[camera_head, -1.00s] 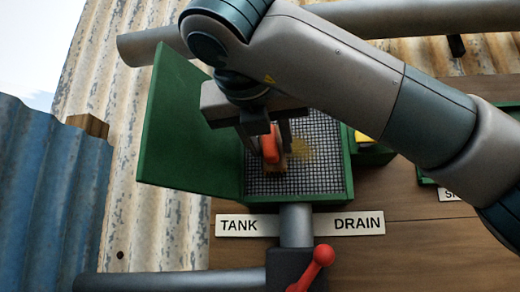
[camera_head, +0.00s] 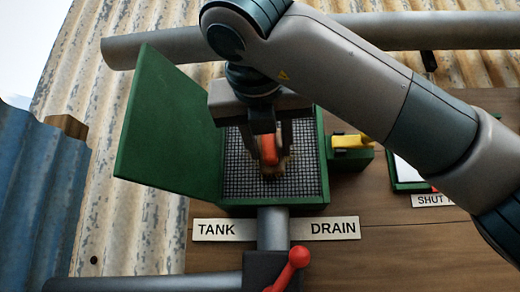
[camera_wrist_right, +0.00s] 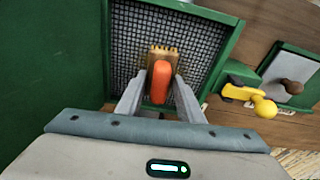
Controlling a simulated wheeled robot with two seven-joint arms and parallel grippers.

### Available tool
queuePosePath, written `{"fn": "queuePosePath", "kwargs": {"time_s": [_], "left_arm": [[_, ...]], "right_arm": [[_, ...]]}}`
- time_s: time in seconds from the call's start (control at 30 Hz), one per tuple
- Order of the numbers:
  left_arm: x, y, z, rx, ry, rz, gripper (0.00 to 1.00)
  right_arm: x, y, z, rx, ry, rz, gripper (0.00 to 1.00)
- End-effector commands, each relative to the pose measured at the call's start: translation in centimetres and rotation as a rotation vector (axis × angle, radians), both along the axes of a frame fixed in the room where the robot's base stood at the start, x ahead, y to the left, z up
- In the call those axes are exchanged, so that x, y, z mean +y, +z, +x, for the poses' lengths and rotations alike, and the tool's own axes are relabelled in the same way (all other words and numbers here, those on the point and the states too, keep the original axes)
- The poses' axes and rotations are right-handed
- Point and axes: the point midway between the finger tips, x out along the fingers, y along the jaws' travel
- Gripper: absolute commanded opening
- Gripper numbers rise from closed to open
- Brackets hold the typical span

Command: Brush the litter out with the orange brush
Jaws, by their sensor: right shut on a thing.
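The orange brush (camera_head: 268,148) has an orange handle and a tan bristle block. My right gripper (camera_head: 268,150) is shut on its handle, inside the open green box over the grey mesh (camera_head: 305,160). In the right wrist view the brush (camera_wrist_right: 160,80) sits between my fingers (camera_wrist_right: 160,95), with its bristles (camera_wrist_right: 163,55) over the mesh (camera_wrist_right: 130,35). I cannot tell whether the bristles touch the mesh. No litter shows clearly on the visible mesh; the brush and gripper hide part of it. My left gripper is not in view.
The green lid (camera_head: 165,130) stands open on the left. A yellow part (camera_head: 350,141) is just right of the box. Below are the TANK (camera_head: 217,230) and DRAIN (camera_head: 333,228) labels, a grey pipe (camera_head: 272,225) and a red-handled lever (camera_head: 299,257). A large pipe (camera_head: 400,32) runs above.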

Motion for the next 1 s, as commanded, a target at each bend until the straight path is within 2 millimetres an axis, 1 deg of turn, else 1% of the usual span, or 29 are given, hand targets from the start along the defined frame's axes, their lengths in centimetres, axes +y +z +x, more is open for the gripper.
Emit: {"fn": "queuePosePath", "kwargs": {"time_s": [0.03,0.23,0.63,0.77,1.0], "left_arm": [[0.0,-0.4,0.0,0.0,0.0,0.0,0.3],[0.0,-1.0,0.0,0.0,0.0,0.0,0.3],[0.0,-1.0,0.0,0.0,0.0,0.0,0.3],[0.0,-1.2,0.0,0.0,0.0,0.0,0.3],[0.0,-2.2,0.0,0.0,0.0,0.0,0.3]], "right_arm": [[-0.4,-0.2,-0.1,-0.001,0.0,0.002,0.16],[-1.6,-0.1,-0.2,0.0,0.0,0.001,0.16],[-1.8,0.0,-0.2,0.0,0.0,0.0,0.16],[-2.1,-0.1,-0.2,0.001,-0.001,0.001,0.16],[-3.8,-0.2,-0.5,0.0,-0.002,0.002,0.16]]}}
